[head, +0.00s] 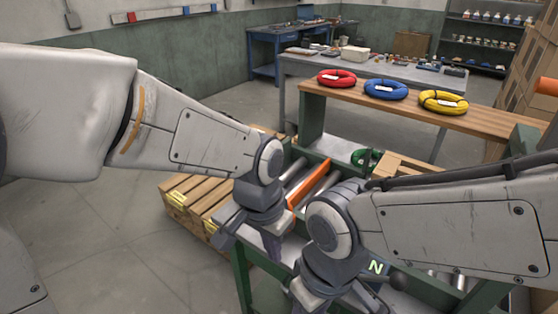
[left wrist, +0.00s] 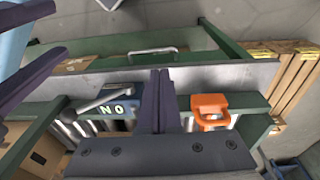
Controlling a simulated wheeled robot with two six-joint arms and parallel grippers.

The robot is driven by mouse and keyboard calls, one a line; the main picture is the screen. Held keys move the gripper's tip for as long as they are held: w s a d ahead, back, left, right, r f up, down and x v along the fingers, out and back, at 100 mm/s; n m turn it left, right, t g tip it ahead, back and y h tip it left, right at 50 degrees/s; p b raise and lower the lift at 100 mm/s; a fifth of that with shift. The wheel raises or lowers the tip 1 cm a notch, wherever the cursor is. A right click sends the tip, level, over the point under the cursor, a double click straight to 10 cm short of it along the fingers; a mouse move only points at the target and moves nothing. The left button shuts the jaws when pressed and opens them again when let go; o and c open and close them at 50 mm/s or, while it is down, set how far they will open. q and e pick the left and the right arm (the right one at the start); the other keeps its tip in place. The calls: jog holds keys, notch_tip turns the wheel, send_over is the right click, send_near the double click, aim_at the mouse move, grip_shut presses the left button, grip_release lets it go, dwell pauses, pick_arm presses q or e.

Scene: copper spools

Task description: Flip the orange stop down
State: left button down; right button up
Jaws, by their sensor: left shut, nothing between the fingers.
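The orange stop (head: 311,184) shows in the head view as a raised bar across the rollers of a green-framed conveyor. In the left wrist view an orange part with a looped end (left wrist: 210,111) stands at the rail, just right of my fingers. My left gripper (head: 272,246) is shut and empty, over the near side of the conveyor. Its closed fingers (left wrist: 158,98) are beside the orange part, apart from it in the picture. My right gripper (head: 335,299) is low in the head view, near the conveyor's front, its fingers apart and partly cut off.
A dark lever (left wrist: 100,101) with an N O label lies left of my fingers. Red (head: 337,78), blue (head: 385,90) and yellow (head: 443,102) coils lie on a wooden-topped bench behind. Wooden pallets (head: 200,203) stand left of the conveyor. The floor further left is clear.

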pick_arm(q)
jog(key=w+r+p, duration=0.5)
jog(key=w+p, duration=0.1)
jog(key=w, duration=0.2)
jog(key=w+r+t+p, duration=0.1)
jog(key=w+r+p, duration=0.4)
jog(key=w, duration=0.4)
jog(key=shift+a+r+p, duration=0.15)
jog(key=shift+r+p, duration=0.15)
jog(key=shift+p, duration=0.35)
pick_arm(e)
notch_tip(320, 180, up, 15)
jog(key=shift+r, duration=0.15)
pick_arm(q)
jog(key=shift+w, duration=0.1)
jog(key=shift+f, duration=0.1)
jog(key=f+p, duration=0.1)
jog(key=f, duration=0.3)
jog(key=w+d+f+p, duration=0.1)
jog(key=f+p, duration=0.1)
jog(key=f, duration=0.3)
jog(key=w+f+p, duration=0.1)
jog(key=f, duration=0.3)
jog(key=shift+w+d+f, duration=0.15)
jog(key=shift+d+f, duration=0.05)
jog(key=shift+f, duration=0.05)
pick_arm(e)
notch_tip(320, 180, up, 4)
jog(key=shift+r, duration=0.15)
